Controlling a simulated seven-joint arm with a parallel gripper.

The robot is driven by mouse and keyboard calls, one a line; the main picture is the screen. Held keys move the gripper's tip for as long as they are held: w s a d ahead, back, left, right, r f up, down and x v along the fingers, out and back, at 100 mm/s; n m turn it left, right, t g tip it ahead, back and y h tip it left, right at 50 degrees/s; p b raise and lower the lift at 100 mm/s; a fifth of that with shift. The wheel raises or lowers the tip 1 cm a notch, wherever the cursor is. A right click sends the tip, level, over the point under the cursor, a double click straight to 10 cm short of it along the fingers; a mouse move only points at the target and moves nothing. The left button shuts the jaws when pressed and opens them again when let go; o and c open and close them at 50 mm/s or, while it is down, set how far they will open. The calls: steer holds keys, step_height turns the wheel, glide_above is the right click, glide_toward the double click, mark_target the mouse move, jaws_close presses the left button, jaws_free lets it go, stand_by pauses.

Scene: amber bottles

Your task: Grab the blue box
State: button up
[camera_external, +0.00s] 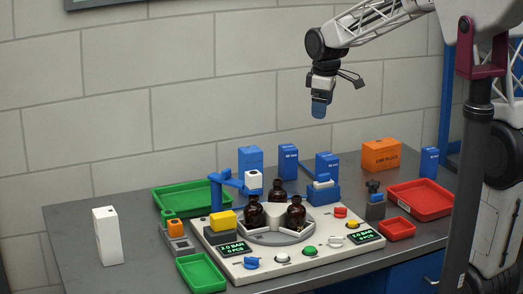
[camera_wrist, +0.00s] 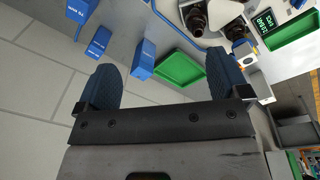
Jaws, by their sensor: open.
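Several blue boxes stand on the grey table, so I cannot tell which one the task means. In the external view, one blue box (camera_external: 250,159) is at the back left of the row, a second (camera_external: 288,160) is beside it, a third (camera_external: 327,163) is behind the round fixture, and another (camera_external: 429,162) is at the far right. My gripper (camera_external: 319,108) hangs empty above and behind the row, apart from all boxes. In the wrist view my gripper (camera_wrist: 162,62) is open, its dark blue fingers wide apart. A blue box (camera_wrist: 144,57) shows between the fingertips, with others (camera_wrist: 98,42) to the left.
An orange box (camera_external: 381,156) is at the back right. Amber bottles (camera_external: 278,193) stand on a round fixture in the white console (camera_external: 232,265). Green tray (camera_external: 160,200), red tray (camera_external: 444,202) and white box (camera_external: 107,236) surround it. The brick wall is close behind.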

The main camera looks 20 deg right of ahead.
mark_target(250, 149)
steer(key=w+a+f+n, duration=0.2)
steer(key=w+f, duration=0.3)
steer(key=w, duration=0.3)
steer(key=w+a+f+n, duration=0.3)
steer(key=w+a+f, duration=0.2)
steer(key=w, duration=0.3)
steer(key=w+a+f+n+g, duration=0.1)
steer(key=w+a+f+n, duration=0.2)
steer(key=w+f, duration=0.3)
steer(key=shift+w+a+f, duration=0.1)
steer(key=shift+w+f, duration=0.05)
steer(key=shift+w, duration=0.65)
steer(key=shift+w+a+f, duration=0.1)
steer(key=shift+w, duration=0.7)
steer(key=shift+f, duration=0.15)
steer(key=shift+f, duration=1.2)
steer(key=shift+f, duration=0.1)
steer(key=shift+s+f, duration=0.1)
steer(key=shift+f, duration=2.4)
steer(key=shift+c, duration=0.2)
